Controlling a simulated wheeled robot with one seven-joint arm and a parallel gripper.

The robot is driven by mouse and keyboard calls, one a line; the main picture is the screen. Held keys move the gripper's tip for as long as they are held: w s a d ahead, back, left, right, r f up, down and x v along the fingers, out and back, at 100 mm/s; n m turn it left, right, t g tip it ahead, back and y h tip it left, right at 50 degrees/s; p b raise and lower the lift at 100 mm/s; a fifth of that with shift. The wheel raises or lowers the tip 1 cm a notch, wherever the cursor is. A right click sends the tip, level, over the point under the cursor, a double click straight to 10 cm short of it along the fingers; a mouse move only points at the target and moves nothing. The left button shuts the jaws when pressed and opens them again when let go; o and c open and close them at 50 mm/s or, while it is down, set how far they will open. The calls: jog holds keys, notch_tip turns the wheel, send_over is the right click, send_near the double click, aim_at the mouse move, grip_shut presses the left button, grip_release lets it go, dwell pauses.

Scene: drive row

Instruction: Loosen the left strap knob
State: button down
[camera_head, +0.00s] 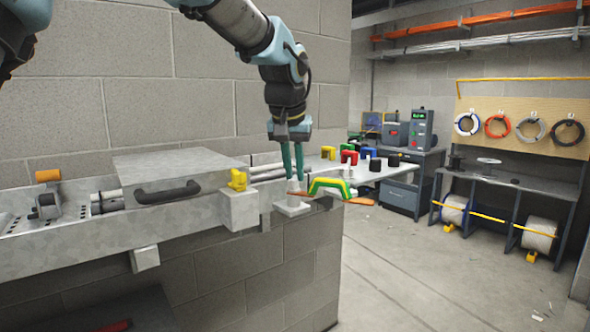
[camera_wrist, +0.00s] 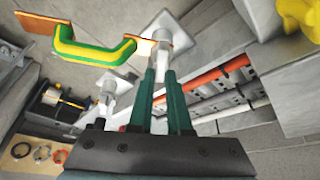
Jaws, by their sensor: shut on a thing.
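My gripper (camera_head: 293,178), with green fingers, points down at the wall's right end, its fingertips shut on the pale grey left strap knob (camera_head: 294,187). In the wrist view the fingers (camera_wrist: 161,75) close on this knob (camera_wrist: 161,37) from both sides. The knob stands on a square grey plate. The green-and-yellow strap (camera_head: 331,184) arches to the right, and its left copper end meets the knob's post. Its right copper end (camera_head: 358,201) reaches past the wall corner. A second grey post (camera_wrist: 107,84) on a square plate shows in the wrist view.
A yellow knob (camera_head: 238,180) sits on a grey block just left of my gripper. A metal box with a dark handle (camera_head: 167,192) lies on the galvanised tray further left. A white bench (camera_head: 350,166) with coloured parts stands behind.

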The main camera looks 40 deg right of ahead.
jog(key=shift+n+y, duration=0.3)
jog(key=shift+n, duration=0.7)
jog(key=c, duration=0.9)
grip_release()
jog(key=shift+o, duration=0.2)
jog(key=b+v, duration=0.2)
jog(key=v, duration=0.8)
jog(key=shift+s+a+r, duration=0.15)
jog(key=shift+s+r, duration=0.1)
jog(key=shift+s, duration=0.05)
